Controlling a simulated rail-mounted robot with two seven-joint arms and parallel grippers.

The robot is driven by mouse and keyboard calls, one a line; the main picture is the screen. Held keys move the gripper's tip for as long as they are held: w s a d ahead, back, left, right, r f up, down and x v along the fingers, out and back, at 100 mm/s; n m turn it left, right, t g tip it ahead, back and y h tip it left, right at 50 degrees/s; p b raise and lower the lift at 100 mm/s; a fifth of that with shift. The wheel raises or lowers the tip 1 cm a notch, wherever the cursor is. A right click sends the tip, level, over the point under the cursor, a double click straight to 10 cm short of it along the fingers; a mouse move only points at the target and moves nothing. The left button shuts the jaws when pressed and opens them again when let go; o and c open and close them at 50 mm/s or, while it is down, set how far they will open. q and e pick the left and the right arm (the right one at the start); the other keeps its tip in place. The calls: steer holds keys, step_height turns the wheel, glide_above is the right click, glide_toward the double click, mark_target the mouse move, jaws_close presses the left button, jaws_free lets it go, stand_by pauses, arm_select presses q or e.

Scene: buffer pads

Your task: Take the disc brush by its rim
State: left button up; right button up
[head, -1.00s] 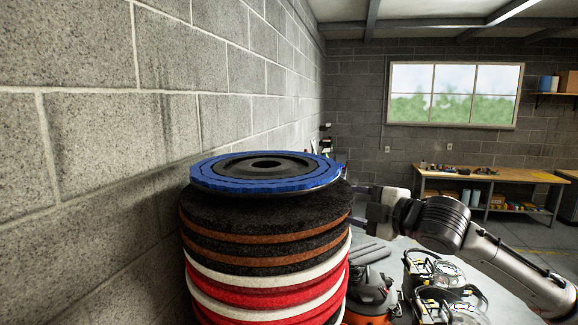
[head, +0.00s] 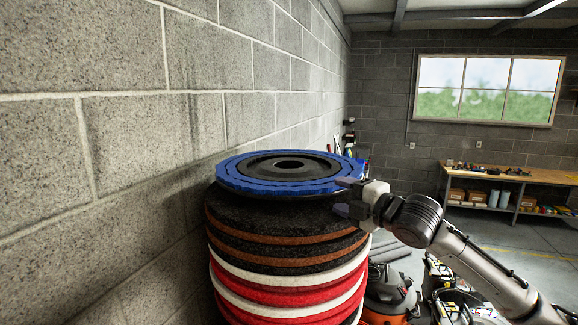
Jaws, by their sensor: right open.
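The disc brush (head: 240,180) lies flat on top of a tall stack of round pads, blue around its outer part with a dark centre ring and hole. My right gripper (head: 341,196) is at the right side of the brush, coming in from the right. Its jaws are open, one finger higher and one lower. The upper finger overlaps the right rim in the picture, and the lower one shows against the black pad just under it. I cannot tell whether either finger touches the brush. My left gripper is not in view.
The pad stack (head: 285,290) has black, brown, white and red layers. A grey block wall (head: 120,150) runs close along its left side. An orange and dark machine (head: 388,295) stands on the floor behind it. A wooden workbench (head: 500,178) is at the far right.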

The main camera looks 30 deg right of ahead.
mark_target(334, 191)
steer(key=w+p, duration=0.1)
steer(key=w, duration=0.2)
steer(key=w+p, duration=0.1)
steer(key=shift+w+a+r+p, duration=0.2)
steer(key=shift+w+a+p, duration=0.1)
steer(key=shift+w, duration=0.1)
steer(key=shift+w+f, duration=0.15)
steer(key=shift+w, duration=0.2)
steer(key=shift+c, duration=0.3)
jaws_close()
